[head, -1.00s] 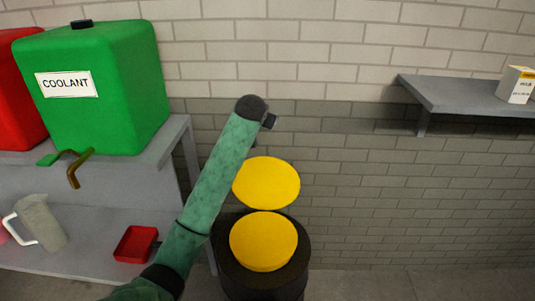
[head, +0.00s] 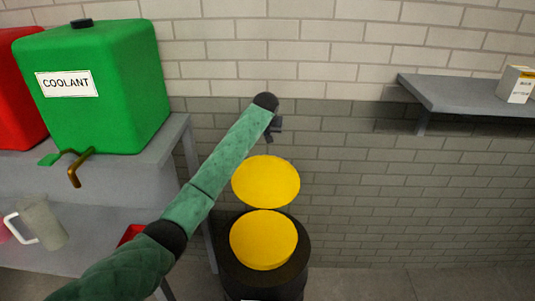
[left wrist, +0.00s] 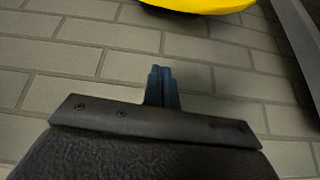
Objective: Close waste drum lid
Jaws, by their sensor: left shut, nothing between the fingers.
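The waste drum (head: 292,268) is dark and stands on the floor against the wall, with a round yellow top surface (head: 263,240). Its yellow lid (head: 266,181) stands raised behind and above it. My left gripper (head: 276,130) is above the lid in the head view, apart from it, and partly hidden by the end of my arm. In the left wrist view its fingers (left wrist: 162,88) are shut with nothing between them. A yellow rounded edge (left wrist: 200,4) shows at the top of that view, likely the lid. My right gripper is out of view.
A green coolant tank (head: 105,90) sits on a grey bench (head: 178,135) at the left, with a brass tap (head: 76,168). A pitcher (head: 40,222) and a red tray (head: 130,233) are lower down. A wall shelf (head: 460,95) holds a small box (head: 516,84). Floor at right is clear.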

